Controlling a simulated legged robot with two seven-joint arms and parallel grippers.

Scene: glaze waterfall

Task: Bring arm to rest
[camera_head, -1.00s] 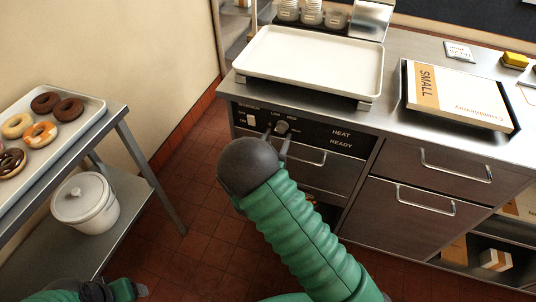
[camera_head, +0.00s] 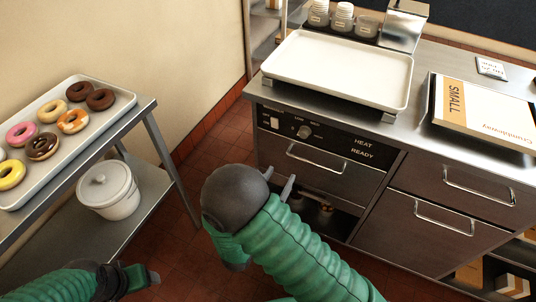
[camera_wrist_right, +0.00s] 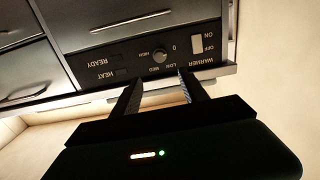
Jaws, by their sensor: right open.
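My right arm, in a green sleeve, reaches up from the bottom of the head view. Its right gripper (camera_head: 283,188) is open and empty, in front of the steel counter below the control panel (camera_head: 315,137). In the right wrist view the two fingers (camera_wrist_right: 160,92) are apart, with the panel and its knob (camera_wrist_right: 158,54) beyond them; nothing is between them. My left gripper (camera_head: 146,278) is low at the bottom left of the head view; its fingers are too small and dark to judge.
An empty white tray (camera_head: 340,70) lies on the counter, left of a box marked SMALL (camera_head: 486,112). A donut tray (camera_head: 98,133) stands on the left table, with a lidded white pot (camera_head: 108,190) on the shelf below. Open floor lies between table and counter.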

